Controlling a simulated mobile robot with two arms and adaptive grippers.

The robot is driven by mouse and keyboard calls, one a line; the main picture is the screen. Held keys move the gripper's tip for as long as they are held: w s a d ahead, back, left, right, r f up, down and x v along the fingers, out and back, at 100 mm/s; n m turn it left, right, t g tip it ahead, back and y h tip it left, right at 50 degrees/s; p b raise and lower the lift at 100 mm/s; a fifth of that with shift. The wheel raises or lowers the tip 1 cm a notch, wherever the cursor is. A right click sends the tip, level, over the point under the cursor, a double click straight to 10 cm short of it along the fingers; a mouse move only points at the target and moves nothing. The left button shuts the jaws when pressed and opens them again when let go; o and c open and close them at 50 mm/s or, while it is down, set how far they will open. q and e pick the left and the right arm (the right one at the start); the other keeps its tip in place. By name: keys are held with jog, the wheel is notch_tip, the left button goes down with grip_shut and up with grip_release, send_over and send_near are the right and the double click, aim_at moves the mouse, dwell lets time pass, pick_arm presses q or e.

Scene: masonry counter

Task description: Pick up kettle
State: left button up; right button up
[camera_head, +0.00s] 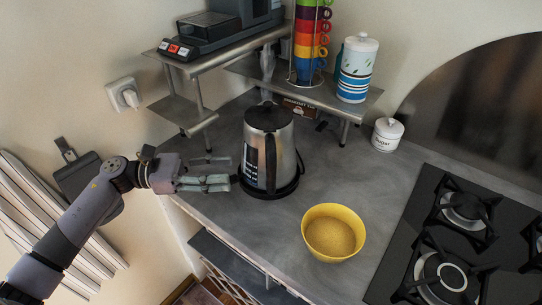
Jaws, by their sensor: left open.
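The kettle (286,151) is a silver steel jug with a black lid, black handle and black base. It stands upright on the grey counter, left of the picture's middle. My left gripper (222,171) comes in from the left at the kettle's lower side. Its fingers point at the kettle, close to it, and are open and empty. I cannot tell whether a fingertip touches the kettle. My right gripper is not in view.
A yellow bowl (333,233) stands in front and right of the kettle. Behind are a metal shelf (262,72), stacked coloured mugs (311,38), a white-blue canister (356,72) and a sugar jar (387,134). A gas hob (408,240) lies right.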

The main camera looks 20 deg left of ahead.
aim_at(272, 170)
pick_arm(q)
jog(key=p+x, duration=0.5)
jog(key=x, duration=0.6)
jog(key=shift+w+f+p, duration=0.15)
jog(key=shift+p, duration=0.2)
jog(key=shift+d+f, duration=0.15)
jog(key=shift+d, duration=0.15)
jog(key=shift+a, duration=0.1)
jog(key=c, duration=0.6)
grip_shut()
